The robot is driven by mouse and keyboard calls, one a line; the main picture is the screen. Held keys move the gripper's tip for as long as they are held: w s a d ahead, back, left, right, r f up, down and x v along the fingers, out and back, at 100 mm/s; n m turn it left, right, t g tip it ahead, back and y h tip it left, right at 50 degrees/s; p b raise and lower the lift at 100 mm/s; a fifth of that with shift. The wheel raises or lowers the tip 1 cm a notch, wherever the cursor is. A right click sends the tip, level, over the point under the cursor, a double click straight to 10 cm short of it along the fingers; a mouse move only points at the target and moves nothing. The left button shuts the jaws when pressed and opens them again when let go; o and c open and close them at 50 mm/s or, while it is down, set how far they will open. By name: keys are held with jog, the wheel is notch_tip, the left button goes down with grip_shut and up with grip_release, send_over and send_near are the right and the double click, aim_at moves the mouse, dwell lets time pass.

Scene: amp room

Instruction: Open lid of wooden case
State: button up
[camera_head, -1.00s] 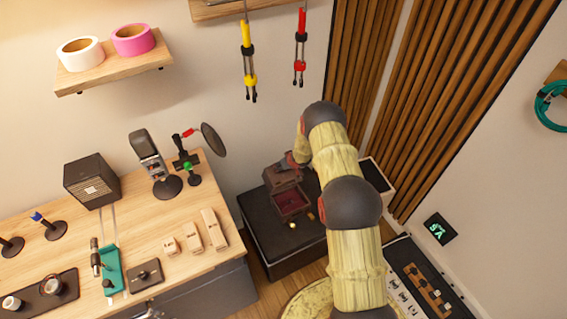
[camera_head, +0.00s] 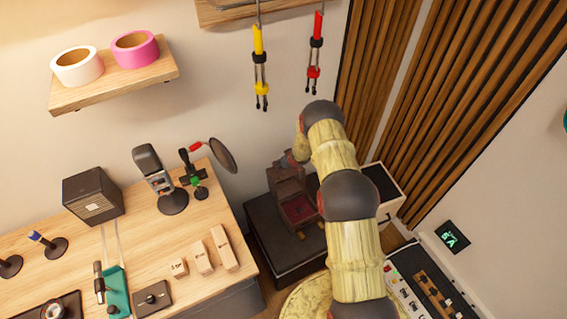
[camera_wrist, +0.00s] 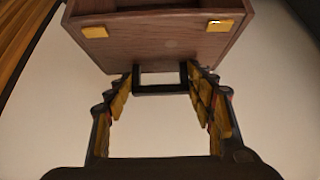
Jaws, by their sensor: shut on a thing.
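The wooden case (camera_head: 298,209) sits on a dark box below the wall, partly hidden by my arm. Its lid (camera_head: 287,187) stands raised at the back, and a red interior shows in front of it. My gripper (camera_head: 284,161) is at the top of the raised lid. In the wrist view, my gripper (camera_wrist: 160,80) has a finger on each side of a black handle (camera_wrist: 160,88) at the edge of the brown wood (camera_wrist: 160,45). It is shut on this handle. Two brass-coloured plates (camera_wrist: 95,31) are on the wood.
The dark box (camera_head: 284,252) carries the case. A wooden desk (camera_head: 150,235) with a microphone (camera_head: 160,180) stands to the left. A mixer-like unit (camera_head: 440,278) stands at the lower right.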

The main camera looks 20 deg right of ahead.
jog(key=shift+w+d+r, duration=0.1)
jog(key=shift+w+r, duration=0.6)
jog(key=o, duration=1.3)
jog(key=shift+c, duration=0.2)
jog(key=o, duration=0.4)
jog(key=shift+s+f, duration=0.35)
jog(key=shift+s, duration=0.1)
jog(key=v, duration=1.2)
jog(key=shift+s, duration=0.1)
jog(key=shift+f, duration=0.1)
